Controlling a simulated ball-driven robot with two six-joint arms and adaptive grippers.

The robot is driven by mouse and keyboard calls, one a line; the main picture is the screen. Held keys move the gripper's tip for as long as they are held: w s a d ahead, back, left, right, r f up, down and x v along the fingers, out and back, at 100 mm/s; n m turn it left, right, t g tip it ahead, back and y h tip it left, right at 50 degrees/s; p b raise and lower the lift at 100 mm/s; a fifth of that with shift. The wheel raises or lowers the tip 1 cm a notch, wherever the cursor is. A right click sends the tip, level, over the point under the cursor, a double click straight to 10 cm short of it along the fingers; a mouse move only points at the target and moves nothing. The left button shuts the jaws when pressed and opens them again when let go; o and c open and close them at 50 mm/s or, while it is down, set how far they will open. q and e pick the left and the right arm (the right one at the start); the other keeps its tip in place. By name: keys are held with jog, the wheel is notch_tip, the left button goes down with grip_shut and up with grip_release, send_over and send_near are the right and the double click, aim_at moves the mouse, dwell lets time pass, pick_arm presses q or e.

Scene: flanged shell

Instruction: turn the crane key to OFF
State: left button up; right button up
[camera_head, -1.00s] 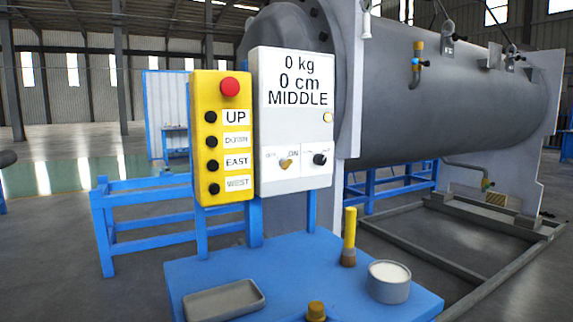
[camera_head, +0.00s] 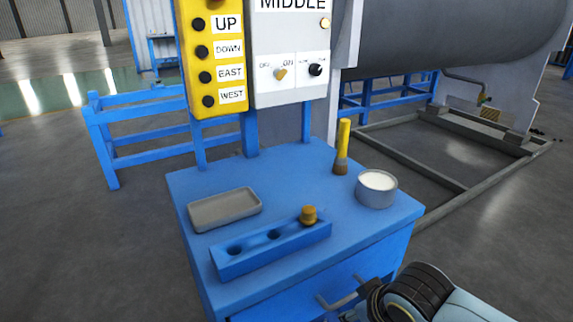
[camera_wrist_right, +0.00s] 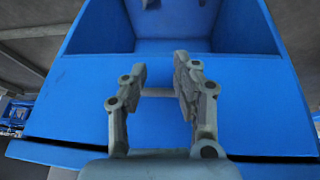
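The crane key (camera_head: 280,73) is a small brass-coloured knob on the lower white panel of the grey control box (camera_head: 290,35). It sits below the OFF and ON labels and seems tilted towards ON, though it is small. My right gripper (camera_wrist_right: 159,80) is open in the right wrist view, its fingers apart in front of a blue drawer-like front (camera_wrist_right: 85,100). A grey bar handle (camera_wrist_right: 158,92) crosses between them; I cannot tell if they touch it. In the head view the handle (camera_head: 345,292) is left of my right arm, far below the key. My left gripper is out of view.
The blue table (camera_head: 270,180) carries a grey tray (camera_head: 225,208), a blue holed block (camera_head: 255,253) with a brass plug (camera_head: 309,215), a yellow-handled brush (camera_head: 342,150) and a white-filled tin (camera_head: 376,188). The yellow button box (camera_head: 212,60) adjoins the control box.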

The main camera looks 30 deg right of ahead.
jog(key=w+r+m+t, duration=0.1)
jog(key=w+r, duration=0.1)
jog(key=r, duration=0.4)
jog(key=w+r+t+p, duration=0.1)
jog(key=w+r, duration=0.1)
jog(key=r, duration=0.4)
jog(key=w+r+m+t, duration=0.1)
jog(key=w+r, duration=0.2)
jog(key=r, duration=0.2)
jog(key=m+t, duration=0.7)
jog(key=t, duration=0.3)
send_near(280, 74)
jog(key=w+d, duration=0.1)
jog(key=w, duration=0.7)
jog(key=shift+d+y, duration=0.25)
jog(key=shift+y, duration=0.05)
jog(key=shift+w, duration=0.15)
grip_shut()
